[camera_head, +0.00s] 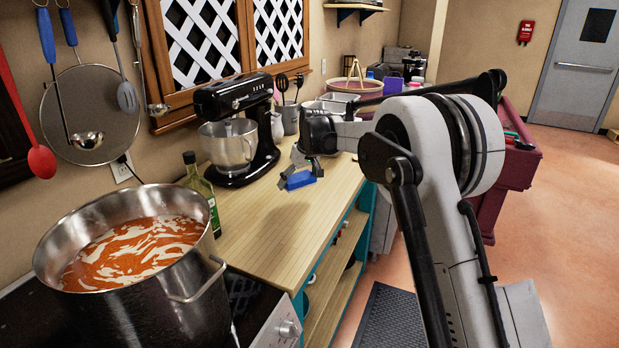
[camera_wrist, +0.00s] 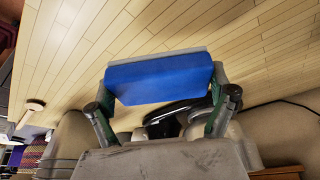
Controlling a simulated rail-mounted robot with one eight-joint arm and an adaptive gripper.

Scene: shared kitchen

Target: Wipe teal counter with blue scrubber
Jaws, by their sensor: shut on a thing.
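The blue scrubber (camera_head: 299,180) is held between the fingers of my gripper (camera_head: 300,172) over the wooden top of the teal counter (camera_head: 262,232). In the wrist view the scrubber (camera_wrist: 160,80) is a blue block with a thin grey layer on its far face, and both fingers of my gripper (camera_wrist: 162,95) press on its ends. The plank top of the counter (camera_wrist: 140,28) lies beyond it. I cannot tell whether the scrubber touches the wood. The counter's teal frame shows along its front edge.
A black stand mixer (camera_head: 240,125) stands left of my gripper, against the wall. A pot of orange soup (camera_head: 130,250) and an oil bottle (camera_head: 203,195) are at the near left. A grey utensil holder (camera_head: 290,120) stands behind. The near middle of the counter is clear.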

